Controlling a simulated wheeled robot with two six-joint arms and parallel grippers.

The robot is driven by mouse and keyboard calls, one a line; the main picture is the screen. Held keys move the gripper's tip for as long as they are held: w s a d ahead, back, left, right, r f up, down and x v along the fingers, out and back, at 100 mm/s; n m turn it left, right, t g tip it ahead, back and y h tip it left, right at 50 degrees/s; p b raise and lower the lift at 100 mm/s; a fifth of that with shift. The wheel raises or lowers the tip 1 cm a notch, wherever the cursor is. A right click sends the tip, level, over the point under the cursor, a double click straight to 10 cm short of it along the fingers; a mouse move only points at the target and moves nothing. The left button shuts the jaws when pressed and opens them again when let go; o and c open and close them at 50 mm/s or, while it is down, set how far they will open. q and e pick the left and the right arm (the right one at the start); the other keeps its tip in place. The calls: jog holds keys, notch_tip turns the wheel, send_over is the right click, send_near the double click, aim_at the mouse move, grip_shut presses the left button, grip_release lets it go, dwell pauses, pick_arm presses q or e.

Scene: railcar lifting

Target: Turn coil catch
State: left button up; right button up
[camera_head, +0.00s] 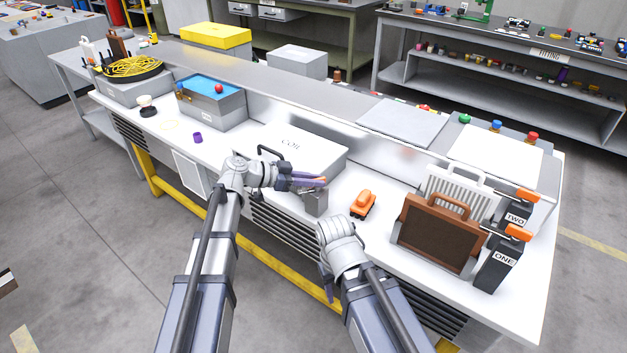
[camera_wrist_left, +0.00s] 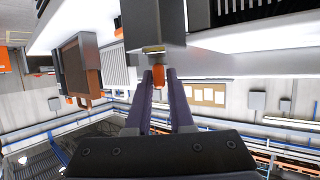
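The box marked COIL (camera_head: 292,148) is a pale, flat-topped case with a dark handle at its left end, standing on the white bench. A small grey block (camera_head: 316,203) stands at its front right. My left gripper (camera_head: 318,181) is just above this block. In the left wrist view its purple fingers lie on both sides of a small orange catch piece (camera_wrist_left: 158,76), which fills the gap between the tips. A dark block (camera_wrist_left: 155,22) with a brass-coloured part is beyond it. My right gripper (camera_head: 326,285) is low before the bench, its fingers mostly hidden by its wrist.
An orange toy-like vehicle (camera_head: 363,204) lies right of the grey block. Farther right are a brown framed panel (camera_head: 436,234), a white ribbed panel (camera_head: 462,191) and black units marked ONE (camera_head: 498,262) and TWO (camera_head: 516,218). A blue-topped box (camera_head: 212,103) stands left.

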pick_arm(q)
grip_shut()
jog(key=shift+s+n+t+y, duration=0.3)
jog(key=shift+n+t, duration=0.2)
jog(key=shift+n, duration=0.1)
jog(key=shift+s+d+n+t+y, duration=0.1)
jog(key=shift+n+t+y, duration=0.4)
jog(key=shift+n+t, duration=0.4)
jog(key=shift+w+n+t+y, duration=0.2)
jog(key=shift+n+t+y, duration=0.5)
jog(key=shift+n+t, duration=0.2)
jog(key=shift+o, duration=2.2)
grip_release()
